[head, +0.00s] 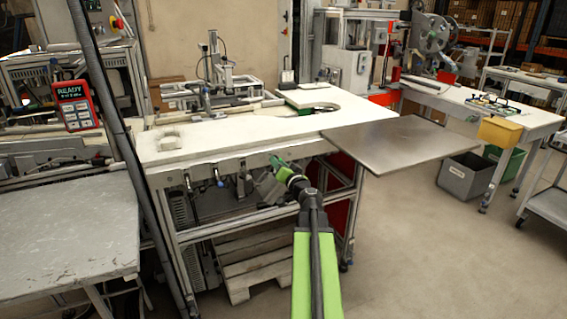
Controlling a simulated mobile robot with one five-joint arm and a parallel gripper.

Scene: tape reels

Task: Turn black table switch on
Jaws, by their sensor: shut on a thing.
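A long white worktable (225,135) stands in the middle of the head view. My gripper (276,161) is at its front edge, at the end of my green and black arm. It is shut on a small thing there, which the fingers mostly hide. I cannot make out the black table switch clearly, nor whether it is on or off. Small dark fittings (187,181) hang along the underside of the same front edge, to the left of my gripper.
A metal plate (395,142) juts out from the table's right end. A grey bench (65,235) stands at left, beside a dark upright post (115,130). A red device reading READY (75,105) stands behind it. A wooden pallet (245,270) lies under the worktable.

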